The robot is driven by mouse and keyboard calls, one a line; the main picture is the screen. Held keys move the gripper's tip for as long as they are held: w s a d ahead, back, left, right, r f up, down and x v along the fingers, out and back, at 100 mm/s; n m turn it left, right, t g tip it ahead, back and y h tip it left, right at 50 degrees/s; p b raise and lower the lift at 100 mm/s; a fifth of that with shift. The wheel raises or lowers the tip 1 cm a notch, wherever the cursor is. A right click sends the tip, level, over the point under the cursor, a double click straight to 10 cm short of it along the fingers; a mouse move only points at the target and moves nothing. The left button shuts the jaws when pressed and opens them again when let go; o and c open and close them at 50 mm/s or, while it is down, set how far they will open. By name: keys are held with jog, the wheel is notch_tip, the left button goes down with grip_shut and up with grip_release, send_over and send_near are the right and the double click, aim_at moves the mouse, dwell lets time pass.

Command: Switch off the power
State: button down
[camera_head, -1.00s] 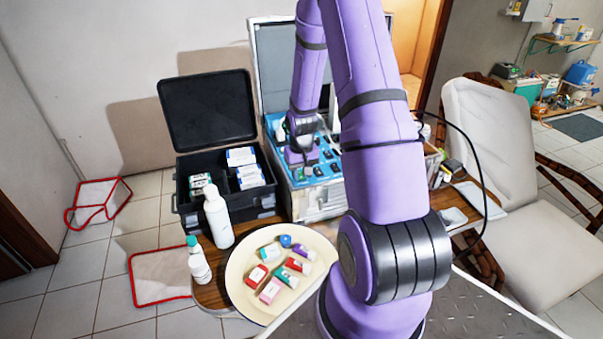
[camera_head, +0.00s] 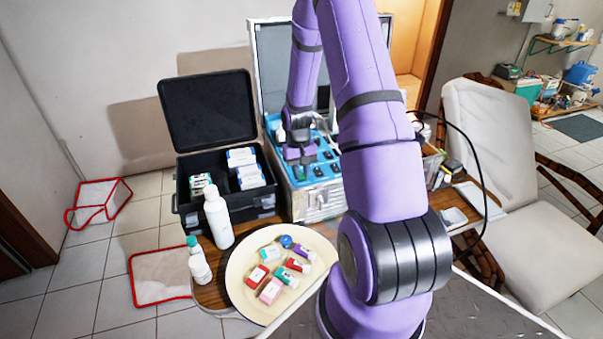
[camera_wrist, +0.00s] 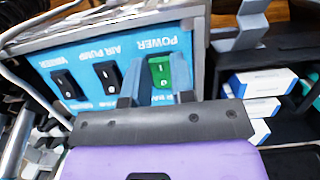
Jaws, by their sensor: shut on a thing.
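The dental unit is an open metal case with a blue control panel (camera_head: 323,172), and it stands on the table in the head view. In the wrist view the panel (camera_wrist: 87,62) reads upside down, with "POWER", "AIR PUMP" and a third label. The power switch (camera_wrist: 160,70) is a green rocker. Two black rockers, the air pump switch (camera_wrist: 108,76) and another switch (camera_wrist: 67,84), sit to its left. My gripper (camera_wrist: 157,84) is at the panel, its fingers on either side of the green switch and shut on it. The fingers hide part of the switch and its lower marking.
An open black box (camera_head: 222,165) with small cartons stands left of the unit. A white bottle (camera_head: 217,218), a smaller bottle (camera_head: 199,262) and a round tray (camera_head: 243,268) with several small boxes are in front.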

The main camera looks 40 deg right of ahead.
jog(key=shift+w, duration=0.1)
dwell(0.3)
jog(key=c, duration=1.2)
grip_release()
jog(key=shift+c, duration=0.2)
jog(key=shift+r, duration=0.1)
jog(key=v, duration=1)
jog(key=shift+w+d+r, duration=0.2)
jog(key=shift+w+r, duration=0.1)
